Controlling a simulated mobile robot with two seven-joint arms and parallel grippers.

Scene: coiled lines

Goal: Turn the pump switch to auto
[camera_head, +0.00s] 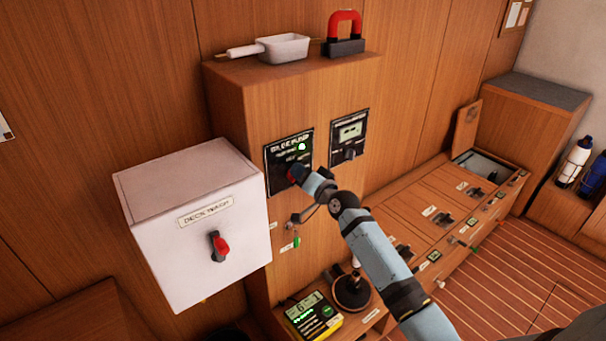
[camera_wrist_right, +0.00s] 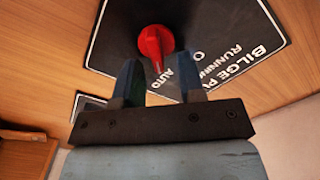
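The black BILGE PUMP panel (camera_head: 270,172) is on the front of a wooden cabinet, with a lit green light on it. Its red switch knob (camera_wrist_right: 154,43) shows in the wrist view, its narrow end pointing down in that picture, near the AUTO lettering. My right gripper (camera_head: 303,177) is at the panel, partly covering the knob in the head view. In the wrist view its two fingers (camera_wrist_right: 160,66) are apart, with the knob just beyond and between the tips. Contact cannot be told. My left gripper is not in view.
A white DECK WASH box (camera_head: 190,230) with a red switch (camera_head: 219,245) juts out left of the panel. Another black panel (camera_head: 349,137) is to the right. A key hangs below. A yellow meter (camera_head: 313,316) is lower down. A white pan (camera_head: 284,47) is on top.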

